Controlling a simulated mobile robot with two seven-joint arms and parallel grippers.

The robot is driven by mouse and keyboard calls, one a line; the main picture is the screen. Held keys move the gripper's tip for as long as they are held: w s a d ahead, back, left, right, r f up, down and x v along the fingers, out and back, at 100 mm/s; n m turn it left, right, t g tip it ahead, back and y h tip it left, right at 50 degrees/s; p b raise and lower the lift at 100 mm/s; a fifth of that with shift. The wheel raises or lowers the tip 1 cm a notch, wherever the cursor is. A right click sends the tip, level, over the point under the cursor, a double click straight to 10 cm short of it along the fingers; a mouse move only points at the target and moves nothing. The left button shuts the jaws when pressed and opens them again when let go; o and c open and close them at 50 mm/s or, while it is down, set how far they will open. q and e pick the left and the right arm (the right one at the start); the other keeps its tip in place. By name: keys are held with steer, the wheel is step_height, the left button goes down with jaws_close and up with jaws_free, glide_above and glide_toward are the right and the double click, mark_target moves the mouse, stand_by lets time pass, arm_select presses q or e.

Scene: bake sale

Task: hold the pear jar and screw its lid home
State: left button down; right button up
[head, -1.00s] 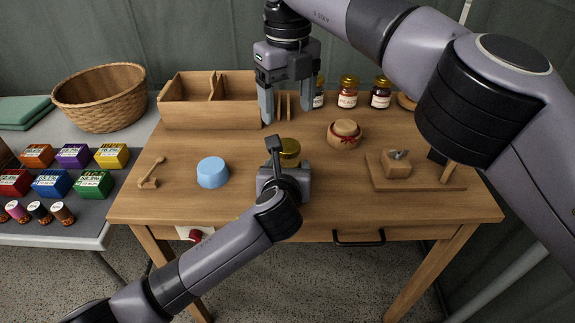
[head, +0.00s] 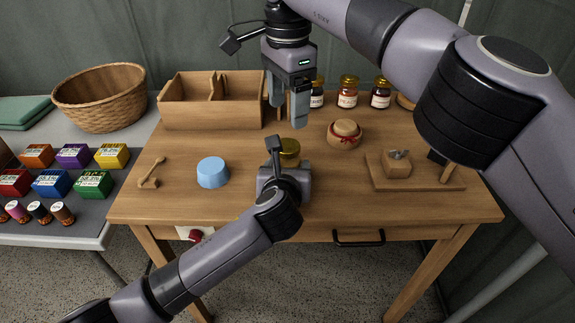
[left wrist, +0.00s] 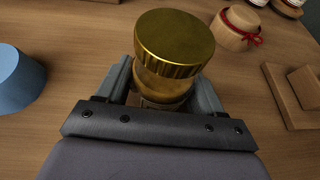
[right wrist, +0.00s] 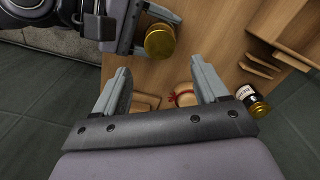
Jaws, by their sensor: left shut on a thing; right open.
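The pear jar (left wrist: 160,84) stands upright on the table, with its gold lid (left wrist: 175,38) on top. My left gripper (left wrist: 165,88) is shut around the jar's body below the lid. The lid also shows in the right wrist view (right wrist: 159,41). Whether the lid is fully seated I cannot tell. My right gripper (head: 290,112) is open and empty, above and behind the jar, with its fingers pointing down.
A blue round block (head: 212,173) is left of the jar. A round wooden pot with a red ribbon (head: 344,135) is to the right. A wooden crate (head: 210,115) and labelled jars (head: 348,92) line the back. A wooden board (head: 420,180) lies at right.

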mark_target(288, 145)
steer(key=n, duration=0.3)
steer(key=shift+f, duration=0.1)
stand_by(0.3)
steer(key=shift+f, duration=3.95)
